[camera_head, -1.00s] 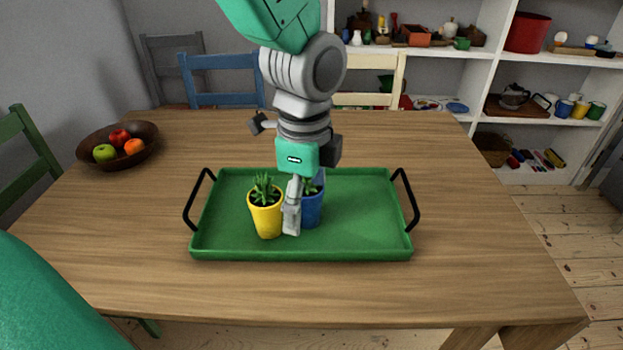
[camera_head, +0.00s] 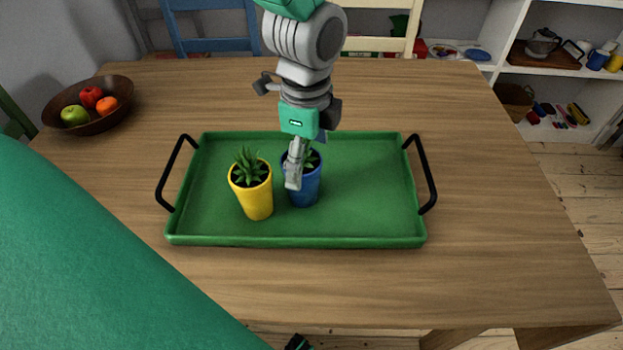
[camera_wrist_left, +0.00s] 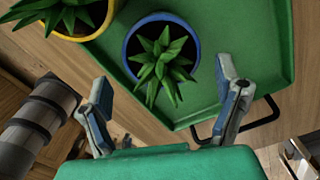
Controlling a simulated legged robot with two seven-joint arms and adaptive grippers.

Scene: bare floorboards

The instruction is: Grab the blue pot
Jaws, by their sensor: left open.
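The blue pot (camera_head: 305,194) with a spiky green plant stands upright on the green tray (camera_head: 375,205). My left gripper (camera_head: 301,165) is open above it; one finger covers part of the pot's left front side in the head view. In the left wrist view the blue pot (camera_wrist_left: 127,43) lies ahead of the two spread fingers (camera_wrist_left: 165,88), with its plant between them and nothing gripped. Whether a finger touches the pot I cannot tell. My right gripper is not clearly seen.
A yellow pot (camera_head: 256,203) with a similar plant stands close on the left of the blue pot, also in the wrist view (camera_wrist_left: 104,20). The tray has black handles at both ends. A fruit bowl (camera_head: 107,118) is at the left. The tray's right half is free.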

